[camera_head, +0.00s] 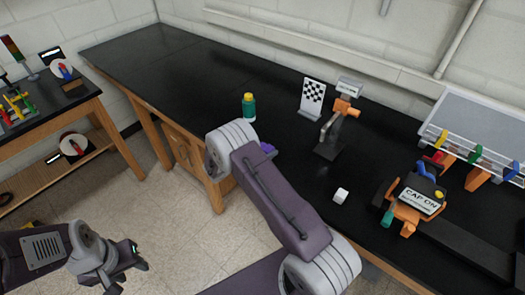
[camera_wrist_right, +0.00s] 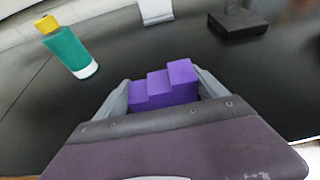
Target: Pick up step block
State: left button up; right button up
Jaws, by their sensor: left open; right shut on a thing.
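The purple step block (camera_wrist_right: 168,85) is between the two grey fingers of my right gripper (camera_wrist_right: 163,92) in the right wrist view. The gripper is shut on it, and its steps rise to the right. I cannot tell whether the block touches the table. In the head view only a small purple part of the block (camera_head: 268,148) shows beyond my right arm, which hides the rest of the block and the gripper. My left gripper (camera_head: 126,262) is open and empty over the floor at the lower left, away from the black table.
A green bottle with a yellow cap (camera_head: 248,107) stands close to my right arm. A checkered board (camera_head: 312,97), an orange-topped stand (camera_head: 333,135), a white cube (camera_head: 341,195) and a "CAP ON" fixture (camera_head: 415,200) are to the right. The black table (camera_head: 160,65) is clear at far left.

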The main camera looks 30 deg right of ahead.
aim_at(263, 147)
notch_tip(263, 147, up, 3)
jog(key=shift+r+b, duration=0.2)
jog(key=shift+b, duration=0.15)
jog(key=s+d+r+b, duration=0.1)
jog(key=s+d+r, duration=0.4)
jog(key=s, duration=0.5)
jog(key=shift+s+r+b, duration=0.25)
jog(key=shift+r+b, duration=0.05)
jog(key=shift+r, duration=0.55)
